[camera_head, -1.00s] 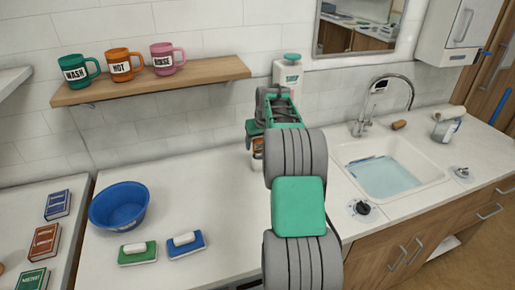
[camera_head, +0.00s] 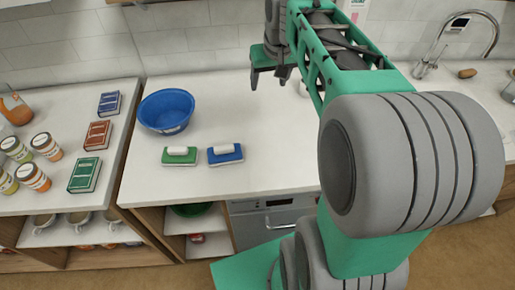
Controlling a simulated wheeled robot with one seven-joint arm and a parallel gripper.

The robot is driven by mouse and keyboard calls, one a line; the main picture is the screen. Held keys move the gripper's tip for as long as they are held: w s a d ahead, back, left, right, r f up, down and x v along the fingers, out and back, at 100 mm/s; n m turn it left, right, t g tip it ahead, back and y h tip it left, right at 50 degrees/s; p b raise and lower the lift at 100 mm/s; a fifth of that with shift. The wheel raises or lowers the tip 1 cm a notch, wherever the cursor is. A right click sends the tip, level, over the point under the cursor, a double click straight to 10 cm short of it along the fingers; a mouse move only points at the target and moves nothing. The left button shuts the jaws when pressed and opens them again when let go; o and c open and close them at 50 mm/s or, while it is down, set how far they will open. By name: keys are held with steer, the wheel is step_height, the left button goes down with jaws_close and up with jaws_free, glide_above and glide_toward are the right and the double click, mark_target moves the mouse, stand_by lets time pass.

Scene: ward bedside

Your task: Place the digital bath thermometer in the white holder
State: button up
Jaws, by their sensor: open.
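My gripper (camera_head: 268,78) hangs over the white counter (camera_head: 265,122), right of the blue bowl, with its fingers apart and nothing seen between them. I cannot make out the digital bath thermometer for certain. No white holder can be picked out. My arm hides much of the counter's right part and the sink.
A blue bowl (camera_head: 166,110), a green sponge (camera_head: 180,156) and a blue sponge (camera_head: 225,154) are on the counter. Books (camera_head: 98,134) and several jars (camera_head: 34,176) stand on the left table. The tap (camera_head: 430,60) is at right. Counter in front of the sponges is clear.

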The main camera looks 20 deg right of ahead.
steer(key=s+a+f, duration=0.4)
steer(key=s+a, duration=0.1)
steer(key=s, duration=0.3)
steer(key=s+a+f+n, duration=0.1)
steer(key=s+a+f, duration=0.3)
steer(key=s, duration=0.4)
steer(key=shift+a, duration=0.5)
steer(key=shift+s, duration=0.1)
steer(key=shift+c, duration=0.4)
